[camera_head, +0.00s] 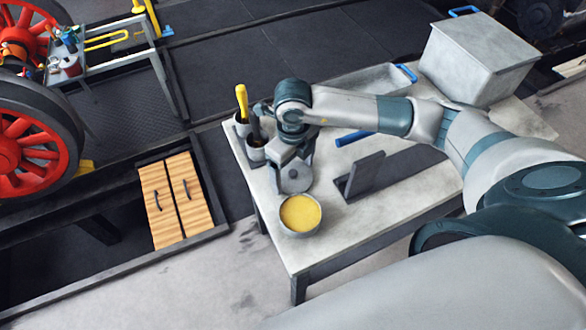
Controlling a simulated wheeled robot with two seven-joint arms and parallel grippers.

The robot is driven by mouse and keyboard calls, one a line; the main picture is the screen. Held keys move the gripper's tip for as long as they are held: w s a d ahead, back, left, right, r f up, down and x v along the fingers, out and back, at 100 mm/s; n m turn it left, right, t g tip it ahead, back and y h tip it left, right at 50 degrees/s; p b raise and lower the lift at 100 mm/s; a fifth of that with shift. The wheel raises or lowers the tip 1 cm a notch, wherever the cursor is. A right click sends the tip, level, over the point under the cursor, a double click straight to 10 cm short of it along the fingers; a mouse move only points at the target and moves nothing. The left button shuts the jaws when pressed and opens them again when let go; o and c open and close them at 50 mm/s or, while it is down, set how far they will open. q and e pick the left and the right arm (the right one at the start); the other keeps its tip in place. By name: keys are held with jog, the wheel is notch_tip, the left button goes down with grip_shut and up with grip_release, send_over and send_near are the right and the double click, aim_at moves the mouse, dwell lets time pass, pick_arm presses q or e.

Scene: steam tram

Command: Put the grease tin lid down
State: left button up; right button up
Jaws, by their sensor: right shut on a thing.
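The open grease tin (300,214), a round grey tin full of yellow grease, stands near the front left corner of the grey table (330,238). My right gripper (293,163) points down over the table just behind the tin. It is shut on the grease tin lid (296,182), a grey disc whose upper part is partly hidden by the fingers. I cannot tell whether the lid touches the tabletop or hangs just above it. My left gripper is not in view.
Two cups, one with a yellow-handled tool (241,98) and one with a dark-handled tool (256,150), stand left of my gripper. A dark upright stand (362,176) is to its right. A blue handle (355,137), a metal tray (350,84) and a large grey box (470,62) lie farther back.

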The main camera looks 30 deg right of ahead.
aim_at(293, 172)
jog(key=o, duration=1)
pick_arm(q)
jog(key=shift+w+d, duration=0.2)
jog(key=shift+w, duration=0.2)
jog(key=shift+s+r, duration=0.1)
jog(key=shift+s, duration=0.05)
pick_arm(e)
jog(key=shift+r, duration=0.1)
notch_tip(293, 172, up, 3)
jog(key=shift+f+b, duration=0.1)
jog(key=shift+b, duration=0.2)
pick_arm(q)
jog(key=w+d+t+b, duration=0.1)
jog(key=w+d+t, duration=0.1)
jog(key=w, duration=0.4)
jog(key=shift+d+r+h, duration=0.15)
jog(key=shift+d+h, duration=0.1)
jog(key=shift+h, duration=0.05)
pick_arm(e)
notch_tip(293, 172, up, 9)
jog(key=shift+r, duration=0.1)
